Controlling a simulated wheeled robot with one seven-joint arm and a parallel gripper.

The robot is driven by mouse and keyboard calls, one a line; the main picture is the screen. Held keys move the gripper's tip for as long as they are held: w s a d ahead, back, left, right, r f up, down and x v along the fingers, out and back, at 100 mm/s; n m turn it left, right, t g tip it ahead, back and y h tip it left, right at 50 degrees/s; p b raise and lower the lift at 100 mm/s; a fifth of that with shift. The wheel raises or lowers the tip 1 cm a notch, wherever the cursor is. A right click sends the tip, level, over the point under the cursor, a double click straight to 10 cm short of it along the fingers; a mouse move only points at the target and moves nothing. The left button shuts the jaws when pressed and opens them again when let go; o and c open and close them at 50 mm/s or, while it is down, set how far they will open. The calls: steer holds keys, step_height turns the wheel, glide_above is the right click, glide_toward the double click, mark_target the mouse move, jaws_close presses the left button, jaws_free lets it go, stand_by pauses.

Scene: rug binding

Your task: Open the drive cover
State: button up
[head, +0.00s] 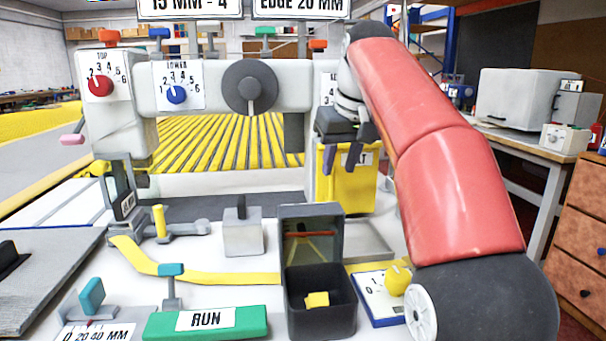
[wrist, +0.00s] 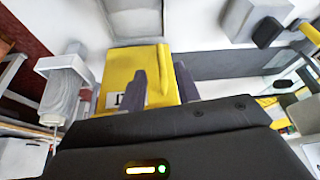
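A yellow box-like cover (head: 346,192) stands at the right end of the machine, below its beam, and looks shut. I take it for the drive cover; its white label is mostly hidden by my gripper. In the wrist view the yellow cover (wrist: 118,70) fills the middle, with a raised yellow edge showing between the fingers. My gripper (head: 343,158) is in front of the cover's upper part, pointing down. In the wrist view my gripper's fingers (wrist: 162,84) are apart with nothing clearly held. I cannot tell whether they touch the cover.
A dark open bin (head: 320,310) with a yellow piece inside stands at the front. A green RUN bar (head: 205,321), a yellow knob (head: 397,280) and a grey block (head: 242,236) are nearby. Dials and a grey handwheel (head: 250,88) sit on the beam. A wooden drawer cabinet (head: 583,225) stands right.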

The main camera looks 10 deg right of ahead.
mark_target(330, 187)
steer(key=shift+w+a+f, duration=0.2)
steer(key=shift+w, duration=0.5)
steer(key=b+x, duration=0.2)
steer(key=x, duration=0.5)
steer(key=shift+s+b, duration=0.1)
steer(key=shift+b, duration=0.25)
steer(key=shift+c, duration=0.2)
jaws_close()
